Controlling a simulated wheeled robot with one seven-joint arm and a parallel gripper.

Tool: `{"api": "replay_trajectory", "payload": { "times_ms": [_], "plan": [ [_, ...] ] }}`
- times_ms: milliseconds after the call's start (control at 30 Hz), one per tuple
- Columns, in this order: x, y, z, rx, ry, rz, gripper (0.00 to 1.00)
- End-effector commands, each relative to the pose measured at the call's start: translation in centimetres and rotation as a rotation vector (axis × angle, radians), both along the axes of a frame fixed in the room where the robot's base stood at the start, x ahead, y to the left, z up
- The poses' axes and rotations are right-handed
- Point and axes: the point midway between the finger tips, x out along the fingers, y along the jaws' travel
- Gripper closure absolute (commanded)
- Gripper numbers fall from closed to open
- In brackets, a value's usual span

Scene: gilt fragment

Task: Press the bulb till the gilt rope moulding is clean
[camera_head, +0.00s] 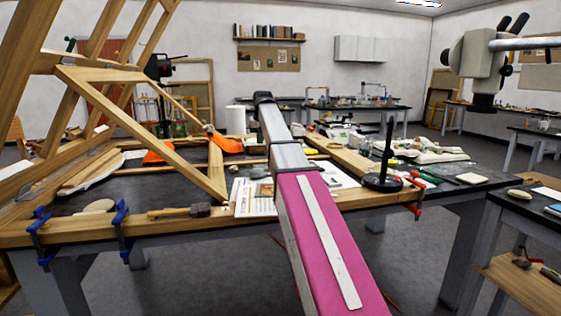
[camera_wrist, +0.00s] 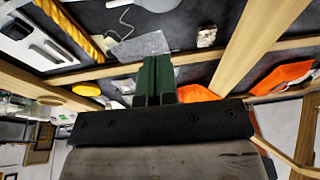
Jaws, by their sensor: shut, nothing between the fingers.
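The gilt rope moulding (camera_wrist: 76,28) shows in the wrist view as a gold, twisted strip at the upper left. Grey smudging lies along it, but how clean it is cannot be told. My gripper (camera_wrist: 156,66) points over the dark bench, with its two green fingers together and nothing between them. It is apart from the moulding, to its right in the picture. I cannot make out the bulb for certain. An orange shape (camera_wrist: 198,93) lies partly hidden just right of the fingers. In the head view my arm hides the gripper, and the moulding cannot be made out.
A wooden beam (camera_wrist: 252,45) crosses the bench right of my fingers. A grey sheet (camera_wrist: 140,46) lies ahead of them, and a yellow disc (camera_wrist: 87,89) to their left. A large wooden frame (camera_head: 140,120) leans at the left; a black stand (camera_head: 383,180) stands right of my arm.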

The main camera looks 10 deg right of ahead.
Motion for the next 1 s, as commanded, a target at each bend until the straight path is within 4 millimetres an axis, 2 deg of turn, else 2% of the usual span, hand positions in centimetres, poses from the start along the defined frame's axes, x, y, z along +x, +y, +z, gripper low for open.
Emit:
{"api": "replay_trajectory", "payload": {
  "times_ms": [600,1000],
  "plan": [
    [-1.3,-0.1,1.6,0.005,-0.019,-0.005,1.00],
    [-1.4,-0.1,1.8,0.005,-0.021,-0.006,1.00]
  ]
}}
